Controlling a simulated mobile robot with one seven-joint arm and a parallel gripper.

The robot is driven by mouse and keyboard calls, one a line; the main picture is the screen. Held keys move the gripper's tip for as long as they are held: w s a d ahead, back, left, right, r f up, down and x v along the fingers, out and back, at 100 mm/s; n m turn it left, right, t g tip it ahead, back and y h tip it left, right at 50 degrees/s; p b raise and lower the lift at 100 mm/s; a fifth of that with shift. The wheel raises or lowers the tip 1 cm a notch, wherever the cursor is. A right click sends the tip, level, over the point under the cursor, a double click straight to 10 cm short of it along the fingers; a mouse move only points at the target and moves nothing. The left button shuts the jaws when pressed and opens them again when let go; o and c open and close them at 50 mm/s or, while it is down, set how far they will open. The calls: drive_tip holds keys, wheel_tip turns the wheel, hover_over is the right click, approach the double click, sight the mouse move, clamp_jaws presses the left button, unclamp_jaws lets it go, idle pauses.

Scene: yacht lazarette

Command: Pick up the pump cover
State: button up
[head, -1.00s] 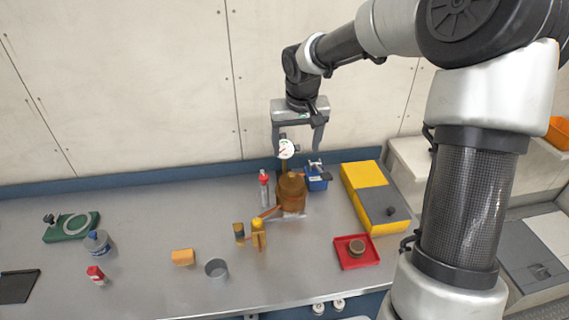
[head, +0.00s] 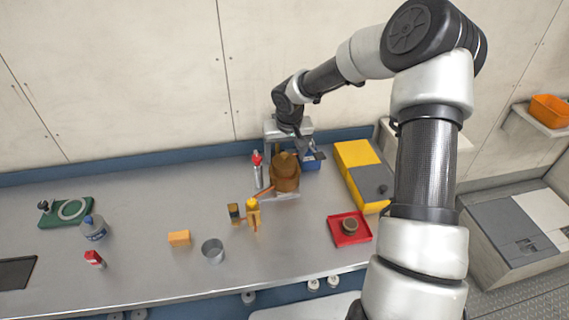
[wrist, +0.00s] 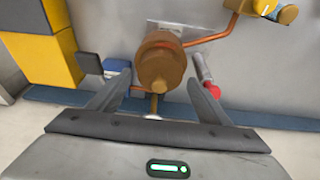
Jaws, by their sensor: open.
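The brown, rounded pump cover (head: 286,170) with a knob on top sits on the pump at the back middle of the bench. In the wrist view the cover (wrist: 161,60) lies ahead of and between my fingertips. My gripper (head: 287,148) is open above it, fingers pointing down, and nothing is held. The fingers (wrist: 155,86) stand either side of the knob in the wrist view, and I cannot tell whether they touch the cover. The gripper partly hides the pump's gauge in the head view.
A red-capped bottle (head: 257,170) stands close left of the pump, and a blue box (head: 311,160) close right. A yellow-and-grey case (head: 357,160) and a red tray (head: 334,232) lie further right. Copper pipe and yellow fittings (head: 253,213) stand in front.

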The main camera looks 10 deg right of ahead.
sight(285, 156)
drive_tip(key=x, duration=0.3)
drive_tip(key=shift+f, duration=0.2)
drive_tip(key=shift+c, duration=0.2)
drive_tip(key=shift+r, duration=0.1)
drive_tip(key=c, duration=1)
